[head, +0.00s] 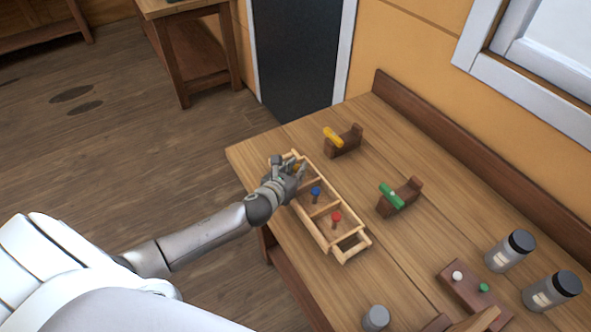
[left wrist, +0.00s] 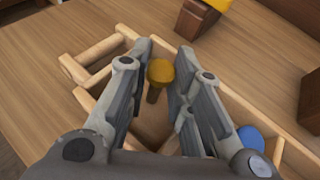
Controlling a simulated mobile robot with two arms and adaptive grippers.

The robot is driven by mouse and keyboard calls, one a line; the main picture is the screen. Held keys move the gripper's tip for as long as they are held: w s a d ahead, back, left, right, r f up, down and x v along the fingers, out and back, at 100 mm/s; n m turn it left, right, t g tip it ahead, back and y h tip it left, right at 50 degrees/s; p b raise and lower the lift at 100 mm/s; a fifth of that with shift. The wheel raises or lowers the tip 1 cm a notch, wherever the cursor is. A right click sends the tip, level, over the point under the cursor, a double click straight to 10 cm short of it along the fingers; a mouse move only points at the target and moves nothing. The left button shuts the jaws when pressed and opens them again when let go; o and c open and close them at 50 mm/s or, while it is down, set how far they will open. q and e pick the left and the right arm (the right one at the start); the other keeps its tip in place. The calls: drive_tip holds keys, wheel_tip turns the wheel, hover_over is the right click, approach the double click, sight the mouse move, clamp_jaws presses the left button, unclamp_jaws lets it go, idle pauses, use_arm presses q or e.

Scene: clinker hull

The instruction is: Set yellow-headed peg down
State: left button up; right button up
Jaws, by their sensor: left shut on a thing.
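The yellow-headed peg (left wrist: 160,72) stands roughly upright between the fingers of my left gripper (left wrist: 165,65), which is shut on it. In the head view my left gripper (head: 290,167) is over the far-left compartment of a light wooden tray (head: 351,251), and the peg is mostly hidden by the fingers. The peg's lower end is over or inside that compartment; I cannot tell whether it touches the floor. A blue-headed peg (head: 315,191) and a red-headed peg (head: 336,217) stand in other compartments. My right gripper is not in view.
Behind the tray on the table are dark wooden blocks with a yellow piece (head: 333,137) and a green piece (head: 391,196). A dark block (head: 462,287) with white and green knobs, two grey jars (head: 509,252) and a grey cylinder (head: 376,318) are at right.

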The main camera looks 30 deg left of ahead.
use_arm(q)
drive_tip(key=shift+f, duration=0.15)
drive_tip(key=o, duration=0.7)
drive_tip(key=shift+c, duration=0.2)
drive_tip(key=shift+s+r, duration=0.15)
drive_tip(key=shift+r, duration=0.05)
drive_tip(key=b+v, duration=0.1)
drive_tip(key=v, duration=1)
drive_tip(key=shift+s+r, duration=0.15)
drive_tip(key=shift+s, duration=0.2)
